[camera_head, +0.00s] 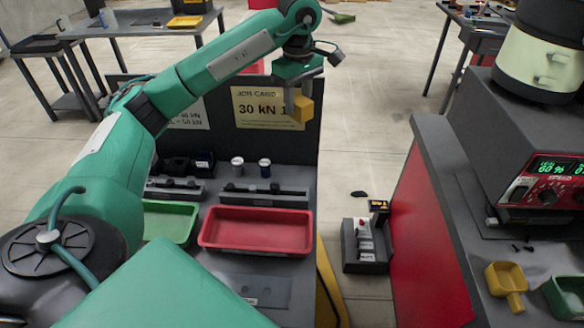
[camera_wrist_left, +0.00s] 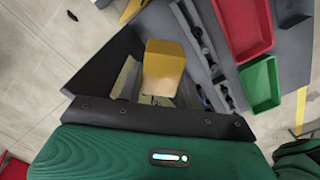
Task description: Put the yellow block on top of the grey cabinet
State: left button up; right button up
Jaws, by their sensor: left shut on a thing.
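The yellow block (camera_head: 303,109) is held in the air by my left gripper (camera_head: 297,101), above and in front of the dark panel with the "30 kN" sign. In the left wrist view the block (camera_wrist_left: 164,70) sits in the middle, at the shut jaws, clear of any surface. No thing in view is clearly marked as the grey cabinet. A dark grey box-shaped unit (camera_head: 480,112) with a lit speed display stands at the right, well apart from the block; I cannot tell whether it is the cabinet. My right gripper is in neither view.
Below the block, the left bench holds a red tray (camera_head: 255,229), a green tray (camera_head: 168,221) and two small cans (camera_head: 264,168). A bowl feeder (camera_head: 540,65) stands on the grey unit. A yellow scoop (camera_head: 507,279) lies on the right bench.

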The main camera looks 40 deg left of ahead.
pick_arm(q)
notch_tip(320, 180, down, 18)
jog(key=shift+f+p, duration=0.1)
jog(key=shift+p, duration=1.05)
jog(key=shift+f, duration=0.5)
notch_tip(320, 180, down, 3)
jog(key=shift+f+p, duration=0.2)
jog(key=shift+p, duration=0.1)
jog(key=shift+f, duration=0.45)
jog(key=o, duration=0.9)
jog(key=shift+c, duration=0.2)
jog(key=shift+o, duration=0.9)
jog(key=shift+r, duration=0.3)
notch_tip(320, 180, up, 4)
jog(key=shift+r+b, duration=0.1)
jog(key=shift+b, duration=0.45)
notch_tip(320, 180, up, 8)
jog(key=b, duration=0.1)
jog(key=shift+f, duration=0.2)
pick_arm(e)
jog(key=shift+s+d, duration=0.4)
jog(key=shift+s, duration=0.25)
